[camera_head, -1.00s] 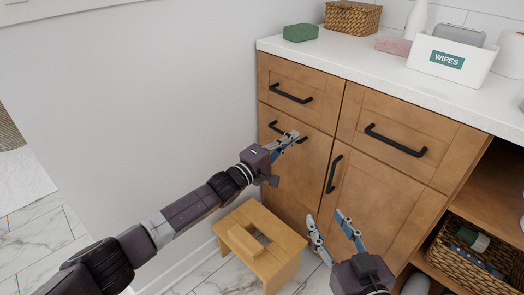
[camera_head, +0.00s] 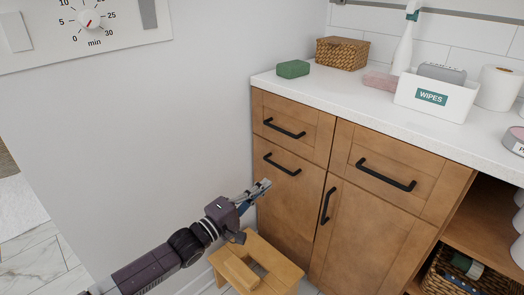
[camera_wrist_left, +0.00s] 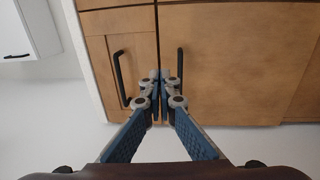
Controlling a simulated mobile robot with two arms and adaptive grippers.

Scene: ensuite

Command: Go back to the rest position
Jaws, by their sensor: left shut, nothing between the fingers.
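My left gripper (camera_head: 262,187) is shut and empty. It is in front of the lower left cabinet door in the head view, below that door's black handle (camera_head: 281,165). In the left wrist view its two fingertips (camera_wrist_left: 161,78) meet in front of the wooden cabinet (camera_wrist_left: 230,60). The cabinet's doors and drawers (camera_head: 293,122) are all shut. My right gripper is out of view.
A wooden step stool (camera_head: 284,272) stands on the floor below my left arm. The white counter (camera_head: 350,98) holds a green block (camera_head: 293,69), a wicker box (camera_head: 342,53) and a wipes bin (camera_head: 434,98). An open shelf with a basket (camera_head: 455,283) is at right.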

